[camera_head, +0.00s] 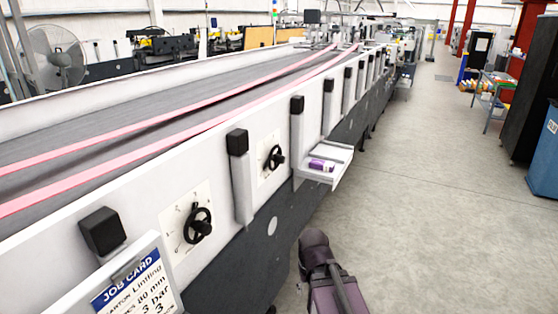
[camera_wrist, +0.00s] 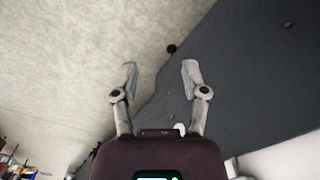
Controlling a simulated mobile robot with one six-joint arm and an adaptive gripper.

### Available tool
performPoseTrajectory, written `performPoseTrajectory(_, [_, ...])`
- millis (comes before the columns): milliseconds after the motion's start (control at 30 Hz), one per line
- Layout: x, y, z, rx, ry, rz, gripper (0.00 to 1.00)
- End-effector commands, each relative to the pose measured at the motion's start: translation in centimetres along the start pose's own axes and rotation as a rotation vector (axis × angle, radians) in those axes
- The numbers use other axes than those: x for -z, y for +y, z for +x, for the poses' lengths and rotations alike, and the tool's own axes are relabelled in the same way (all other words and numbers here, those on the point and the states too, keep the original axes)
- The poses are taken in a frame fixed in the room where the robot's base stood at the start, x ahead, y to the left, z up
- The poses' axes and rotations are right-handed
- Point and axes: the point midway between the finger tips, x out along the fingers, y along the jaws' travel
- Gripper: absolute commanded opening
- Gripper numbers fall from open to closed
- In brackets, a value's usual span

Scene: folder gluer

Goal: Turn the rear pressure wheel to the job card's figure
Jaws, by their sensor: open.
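Two black handwheels sit on white scale plates on the machine's side panel: a nearer handwheel (camera_head: 198,225) and a farther handwheel (camera_head: 273,157). The pictures do not label which is the rear one, and the scale figures are too small to read. The job card (camera_head: 130,284) stands at the lower left, cut off by the picture's edge; "80 mm", "3 bar" and a "3" below show on it. My gripper (camera_wrist: 160,78) is open and empty in the wrist view, with floor and dark machine base beyond it. Neither handwheel shows there. My arm is low, right of the machine.
A white shelf (camera_head: 325,168) with a purple box (camera_head: 321,165) juts out beyond the farther handwheel. Black-capped posts (camera_head: 238,145) stand along the panel beside the handwheels. The grey floor (camera_head: 430,200) to the right is clear, up to a blue cabinet (camera_head: 545,150).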

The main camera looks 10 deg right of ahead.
Motion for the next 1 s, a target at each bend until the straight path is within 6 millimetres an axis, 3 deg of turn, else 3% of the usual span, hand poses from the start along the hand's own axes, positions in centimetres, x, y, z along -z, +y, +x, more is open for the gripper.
performPoseTrajectory(167, [0.0,0.0,0.0,0.000,0.000,0.000,0.57])
performPoseTrajectory(267, [0.1,0.0,0.0,0.001,0.000,-0.001,0.81])
performPoseTrajectory(433, [1.0,-0.2,0.0,0.035,0.008,-0.022,0.82])
performPoseTrajectory(567, [3.0,-1.0,-0.1,0.107,0.027,-0.077,0.82])
performPoseTrajectory(767, [8.4,-2.0,-0.9,0.302,0.112,-0.206,0.82])
performPoseTrajectory(1000, [16.8,-2.1,-3.8,0.567,0.336,-0.386,0.82])
